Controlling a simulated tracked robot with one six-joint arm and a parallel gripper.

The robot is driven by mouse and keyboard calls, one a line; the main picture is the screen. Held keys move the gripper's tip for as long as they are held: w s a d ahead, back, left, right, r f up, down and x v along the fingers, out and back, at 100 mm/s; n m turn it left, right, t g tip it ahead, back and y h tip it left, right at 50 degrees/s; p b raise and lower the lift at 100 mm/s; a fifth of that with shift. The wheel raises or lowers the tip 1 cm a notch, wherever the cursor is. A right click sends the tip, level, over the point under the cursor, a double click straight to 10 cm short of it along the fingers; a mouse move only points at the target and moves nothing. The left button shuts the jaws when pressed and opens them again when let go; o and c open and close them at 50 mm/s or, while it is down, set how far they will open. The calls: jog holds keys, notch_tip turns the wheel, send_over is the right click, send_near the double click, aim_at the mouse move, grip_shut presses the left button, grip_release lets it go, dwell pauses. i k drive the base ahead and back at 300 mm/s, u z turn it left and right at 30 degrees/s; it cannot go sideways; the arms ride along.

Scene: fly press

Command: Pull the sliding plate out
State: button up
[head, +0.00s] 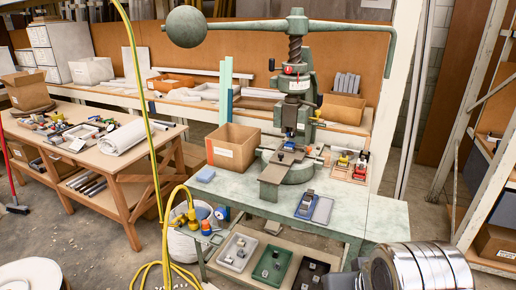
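A green fly press (296,85) stands on a grey-green bench (385,215), with a long top arm and a ball weight (186,27) at its left end. A flat, dark brownish sliding plate (273,176) lies at the press base and sticks out toward the front left. Small blue and metal pieces (288,148) sit under the ram at the plate's rear end. How far the plate reaches under the ram is hard to tell. My gripper is not in view, and nothing is seen touching the plate.
A cardboard box (231,148) stands left of the press. A blue tray with parts (314,208) lies right of the plate, and small red and yellow fixtures (346,165) sit behind it. A yellow hose (153,165) hangs at the left. The bench front is partly clear.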

aim_at(290, 151)
jog(key=u, duration=0.6)
jog(key=i, duration=1.4)
jog(key=u, duration=0.35)
